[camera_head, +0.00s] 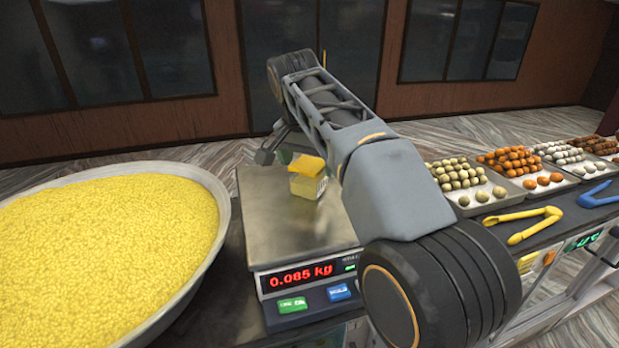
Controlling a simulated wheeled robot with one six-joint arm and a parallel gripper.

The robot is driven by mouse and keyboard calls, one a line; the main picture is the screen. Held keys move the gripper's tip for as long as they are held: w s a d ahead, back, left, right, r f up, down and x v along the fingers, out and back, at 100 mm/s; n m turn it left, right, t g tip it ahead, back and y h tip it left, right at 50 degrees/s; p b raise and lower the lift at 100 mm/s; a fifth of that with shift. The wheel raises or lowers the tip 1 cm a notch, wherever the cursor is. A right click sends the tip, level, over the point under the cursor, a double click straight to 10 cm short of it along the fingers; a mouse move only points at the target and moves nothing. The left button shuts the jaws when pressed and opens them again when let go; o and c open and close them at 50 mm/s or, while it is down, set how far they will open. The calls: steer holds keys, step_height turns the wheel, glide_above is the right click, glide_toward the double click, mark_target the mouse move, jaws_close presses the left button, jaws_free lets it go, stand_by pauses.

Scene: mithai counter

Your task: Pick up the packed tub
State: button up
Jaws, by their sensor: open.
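The packed tub (306,183) is a small clear tub filled with yellow grains, topped by a flat yellow surface. One finger shows there, and the rest is hidden behind my arm and the tub. My gripper is open and holds nothing that I can see. I cannot tell whether a finger touches the tub.
A wide steel bowl (222,190) heaped with yellow grains stands left of the scale. On the right are trays of round sweets (480,192), yellow tongs (521,224) and blue tongs (600,195). The scale's plate is bare in front of the tub.

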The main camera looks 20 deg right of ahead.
mark_target(309, 164)
steer(key=shift+x, duration=1.8)
steer(key=shift+s, duration=0.1)
steer(key=c, duration=1.1)
steer(key=shift+r, duration=0.15)
